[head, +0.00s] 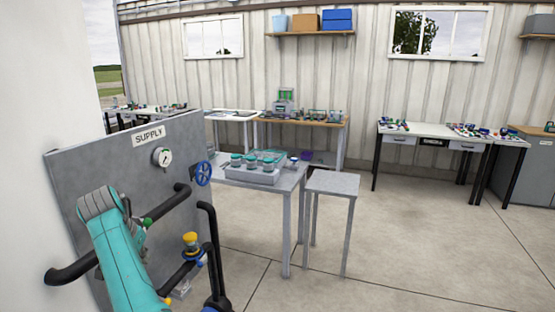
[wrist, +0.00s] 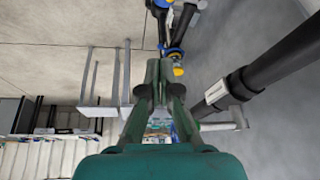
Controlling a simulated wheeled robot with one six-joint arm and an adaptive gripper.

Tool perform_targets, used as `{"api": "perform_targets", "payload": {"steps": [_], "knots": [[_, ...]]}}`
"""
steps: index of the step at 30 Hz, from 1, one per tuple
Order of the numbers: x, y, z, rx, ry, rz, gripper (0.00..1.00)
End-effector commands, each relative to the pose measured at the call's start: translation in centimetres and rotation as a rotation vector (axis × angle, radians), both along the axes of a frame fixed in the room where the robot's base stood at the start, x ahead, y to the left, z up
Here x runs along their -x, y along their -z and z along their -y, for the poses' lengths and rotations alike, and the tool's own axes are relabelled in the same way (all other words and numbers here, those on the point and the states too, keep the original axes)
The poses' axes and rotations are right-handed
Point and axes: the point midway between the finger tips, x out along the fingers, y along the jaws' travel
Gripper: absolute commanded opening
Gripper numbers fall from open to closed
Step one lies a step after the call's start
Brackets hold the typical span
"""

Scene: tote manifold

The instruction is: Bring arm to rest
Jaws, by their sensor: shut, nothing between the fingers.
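My arm is the teal and grey limb at the lower left of the head view, in front of the grey supply panel (head: 90,165). My gripper (wrist: 159,70) shows in the wrist view, where its two dark green fingers meet at the tips with nothing between them. I cannot make it out in the head view. Beyond the fingertips in the wrist view are a blue and yellow fitting (wrist: 177,62) and dark pipe (wrist: 285,62). The fingers seem clear of both, though depth is hard to judge.
The panel carries a gauge (head: 162,157), a blue handwheel (head: 203,173) and black pipes (head: 172,210). A yellow-topped valve (head: 190,240) sits lower. A grey table (head: 285,182) holds a tray (head: 250,175) of jars; a small stand (head: 332,184) is beside it. Floor at right is open.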

Motion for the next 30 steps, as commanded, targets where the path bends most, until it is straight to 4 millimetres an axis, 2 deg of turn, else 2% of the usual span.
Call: {"api": "perform_targets", "payload": {"steps": [1, 3, 9, 14, 21, 26, 30], "knots": [[-0.5, 2.9, 1.2, -0.001, -0.004, 0.004, 0.0], [-1.1, 6.2, 2.5, -0.009, -0.017, 0.019, 0.0], [-1.9, 14.9, 7.0, -0.032, -0.05, 0.066, 0.0], [-1.4, 21.3, 11.0, -0.049, -0.074, 0.107, 0.0], [1.0, 29.6, 17.5, -0.071, -0.105, 0.171, 0.0], [3.6, 34.2, 22.1, -0.081, -0.123, 0.217, 0.0], [6.5, 37.5, 26.0, -0.089, -0.135, 0.257, 0.0]]}}
